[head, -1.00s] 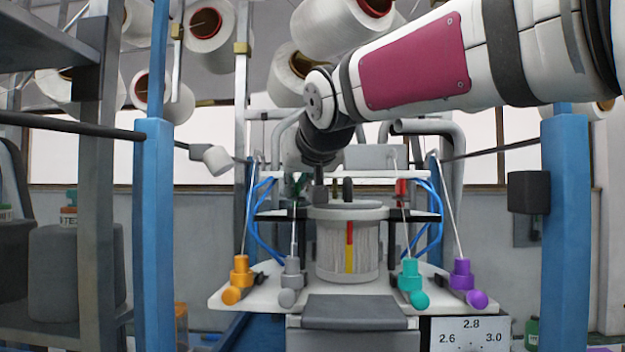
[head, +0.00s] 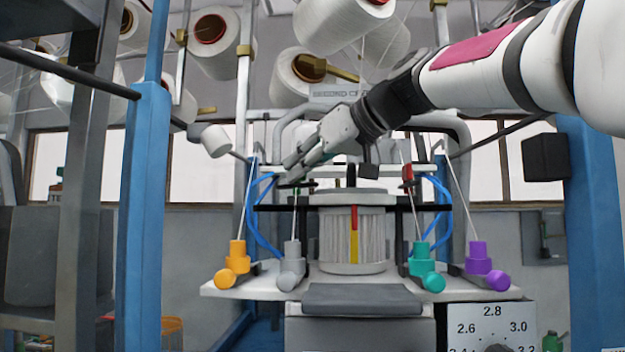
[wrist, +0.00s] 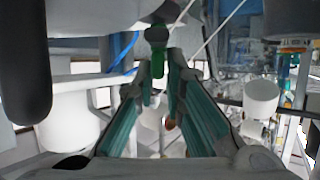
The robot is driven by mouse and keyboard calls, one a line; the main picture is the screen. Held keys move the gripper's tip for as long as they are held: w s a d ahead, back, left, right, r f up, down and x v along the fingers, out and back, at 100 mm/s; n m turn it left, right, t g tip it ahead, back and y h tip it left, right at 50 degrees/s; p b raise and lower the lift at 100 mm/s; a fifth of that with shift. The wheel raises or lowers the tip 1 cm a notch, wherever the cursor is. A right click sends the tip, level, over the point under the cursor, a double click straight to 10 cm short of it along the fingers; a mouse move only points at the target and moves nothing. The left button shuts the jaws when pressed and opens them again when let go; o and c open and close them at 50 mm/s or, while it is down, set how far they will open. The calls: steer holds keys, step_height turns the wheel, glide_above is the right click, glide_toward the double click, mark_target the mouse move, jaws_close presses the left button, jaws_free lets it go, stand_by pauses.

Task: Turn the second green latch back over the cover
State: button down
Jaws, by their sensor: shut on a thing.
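My gripper (head: 290,170) reaches down and left to the back left of the cylinder's cover (head: 345,198). In the wrist view my gripper (wrist: 160,78) has its two teal-padded fingers around a green latch (wrist: 156,60) with a dark rounded top, and is shut on it. In the head view the fingers mostly hide this latch. The cover is a pale round lid with a dark knob on top, over a white ribbed cylinder with a red and yellow stripe. I cannot tell whether the latch lies over the cover's rim.
A red latch (head: 408,174) stands right of the cover. Orange (head: 236,258), grey (head: 291,266), teal (head: 424,262) and purple (head: 482,258) feeders line the front plate. Thin rods, blue tubes and blue posts (head: 148,200) flank the machine. Yarn cones hang above.

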steer(key=shift+w+d+n+g+y, duration=0.25)
steer(key=shift+n+g+y, duration=0.15)
steer(key=shift+n+g, duration=0.25)
steer(key=c, duration=1.7)
jaws_free()
steer(key=shift+a+n, duration=0.1)
steer(key=shift+n, duration=0.15)
steer(key=v, duration=1.2)
steer(key=shift+w, duration=0.15)
steer(key=shift+c, duration=0.5)
